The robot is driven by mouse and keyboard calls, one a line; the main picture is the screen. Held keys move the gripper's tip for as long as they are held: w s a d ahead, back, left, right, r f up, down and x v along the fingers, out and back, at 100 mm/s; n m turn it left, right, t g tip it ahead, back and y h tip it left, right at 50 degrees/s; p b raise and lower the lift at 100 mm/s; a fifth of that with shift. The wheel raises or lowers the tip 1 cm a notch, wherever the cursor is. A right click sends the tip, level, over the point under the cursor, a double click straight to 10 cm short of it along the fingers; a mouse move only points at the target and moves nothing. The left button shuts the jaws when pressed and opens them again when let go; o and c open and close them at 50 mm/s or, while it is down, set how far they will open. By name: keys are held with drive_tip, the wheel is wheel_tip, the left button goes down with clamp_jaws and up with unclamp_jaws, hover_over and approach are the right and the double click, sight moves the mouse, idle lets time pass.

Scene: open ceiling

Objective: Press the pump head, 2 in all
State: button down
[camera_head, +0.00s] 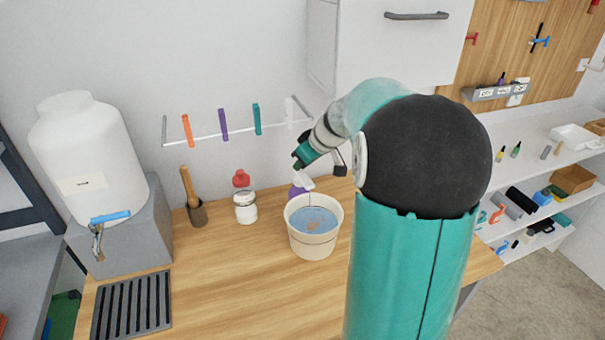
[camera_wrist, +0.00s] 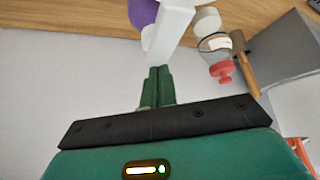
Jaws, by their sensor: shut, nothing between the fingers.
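A purple bottle (camera_head: 296,190) stands on the wooden counter behind the bucket, mostly hidden by it. Its white pump head (camera_head: 303,180) sits on top, with a spout toward the bucket. In the wrist view the pump head (camera_wrist: 172,32) is a long white shape in front of the purple bottle (camera_wrist: 142,12). My gripper (camera_head: 297,166) is just above the pump head, pointing down at it. In the wrist view the green fingers (camera_wrist: 159,72) are together and empty, with their tips at the white pump head. I cannot tell whether they touch it.
A cream bucket (camera_head: 313,243) with bluish contents stands in front of the bottle. A rail (camera_head: 235,134) with coloured clips is behind.

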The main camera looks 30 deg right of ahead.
idle(0.3)
drive_tip(key=shift+r, duration=1.55)
drive_tip(key=shift+r, duration=0.1)
wheel_tip(320, 180, up, 5)
drive_tip(key=shift+f, duration=0.1)
idle(0.4)
